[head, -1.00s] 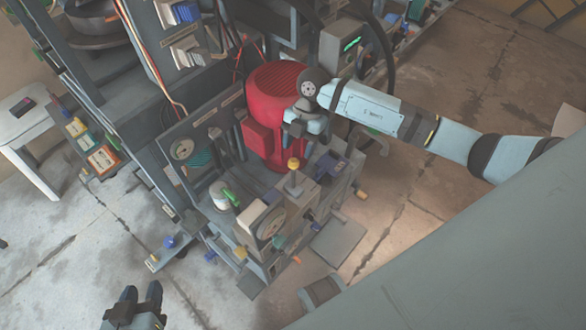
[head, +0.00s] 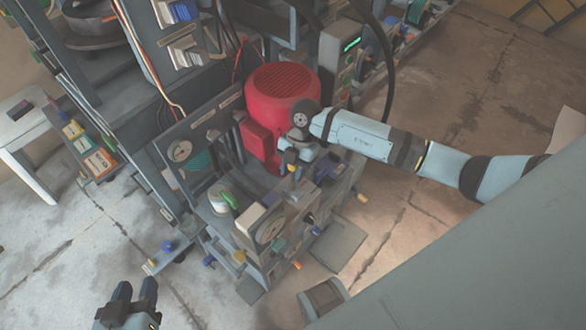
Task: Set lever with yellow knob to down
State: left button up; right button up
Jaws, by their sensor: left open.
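The lever with the yellow knob (head: 292,157) stands on top of the grey press panel, in front of the red motor. Its thin stem points up, and the knob is mostly covered by my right gripper. My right gripper (head: 292,166) points down at the knob, with its fingers around or right beside it. I cannot tell whether they touch it or are shut. My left gripper (head: 134,292) is open and empty at the lower left, above the floor and away from the machine.
The red motor (head: 283,95) stands close behind my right gripper. A round gauge (head: 270,230) and a green-handled part (head: 228,199) are near the lever.

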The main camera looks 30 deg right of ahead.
grip_shut()
jog(key=shift+s+d+r+t+p, duration=0.1)
jog(key=shift+s+d+t+p, duration=0.1)
jog(key=shift+s+t+p, duration=0.2)
pick_arm(q)
jog(key=p, duration=0.2)
jog(key=s+a+f+g+y+p, duration=0.1)
jog(key=p, duration=0.1)
jog(key=shift+a+f, duration=0.1)
jog(key=shift+a, duration=0.15)
pick_arm(e)
jog(key=s+t, duration=0.1)
jog(key=s+d+f+t, duration=0.1)
jog(key=s, duration=0.1)
jog(key=s+n+t+y, duration=0.1)
jog(key=shift+s+d+f, duration=0.25)
jog(key=shift+s+f, duration=0.05)
jog(key=shift+f, duration=0.05)
pick_arm(q)
jog(key=shift+s, duration=0.1)
pick_arm(e)
jog(key=o, duration=0.9)
grip_release()
pick_arm(q)
jog(key=shift+d, duration=0.15)
